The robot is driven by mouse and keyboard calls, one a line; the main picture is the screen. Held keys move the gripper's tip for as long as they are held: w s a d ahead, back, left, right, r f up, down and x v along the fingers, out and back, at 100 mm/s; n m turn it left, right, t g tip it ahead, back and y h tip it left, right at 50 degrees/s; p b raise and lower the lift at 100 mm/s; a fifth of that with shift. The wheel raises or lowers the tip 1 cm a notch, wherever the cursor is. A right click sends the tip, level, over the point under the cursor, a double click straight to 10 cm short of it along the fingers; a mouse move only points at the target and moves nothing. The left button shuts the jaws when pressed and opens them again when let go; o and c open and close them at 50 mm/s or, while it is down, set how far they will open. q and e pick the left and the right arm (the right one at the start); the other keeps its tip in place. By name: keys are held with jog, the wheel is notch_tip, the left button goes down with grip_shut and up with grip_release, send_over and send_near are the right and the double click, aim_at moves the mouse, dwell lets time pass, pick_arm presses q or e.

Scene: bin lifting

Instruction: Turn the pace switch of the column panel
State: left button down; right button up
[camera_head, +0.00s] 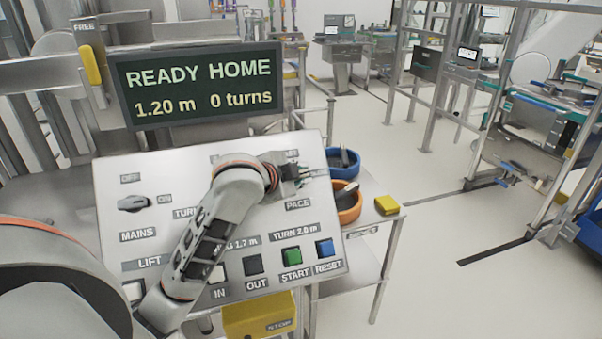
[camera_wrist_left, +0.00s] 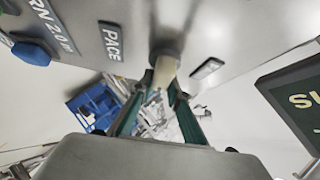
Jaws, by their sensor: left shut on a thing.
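The sloped grey column panel (camera_head: 118,180) carries labels, buttons and switches. The pace switch (camera_wrist_left: 165,72) shows in the left wrist view as a pale knob on a dark round base, beside the PACE label (camera_wrist_left: 111,41). My left gripper (camera_head: 303,173) is over the upper right of the panel, above the PACE label (camera_head: 297,204). Its fingers are shut on the pace switch, one on each side of the knob. In the head view the gripper and wrist hide the knob, so its setting cannot be read. My right gripper is not in view.
A display (camera_head: 200,85) above the panel reads READY HOME, 1.20 m, 0 turns. The mains switch (camera_head: 133,204) is at the left. The green START (camera_head: 291,256) and blue RESET (camera_head: 324,248) buttons are below.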

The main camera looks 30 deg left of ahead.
pick_arm(q)
jog(key=shift+m+g, duration=0.4)
jog(key=shift+m, duration=0.1)
jog(key=shift+f, duration=0.1)
jog(key=c, duration=1.9)
grip_release()
jog(key=shift+s, duration=0.15)
jog(key=v, duration=0.7)
jog(key=shift+s, duration=0.1)
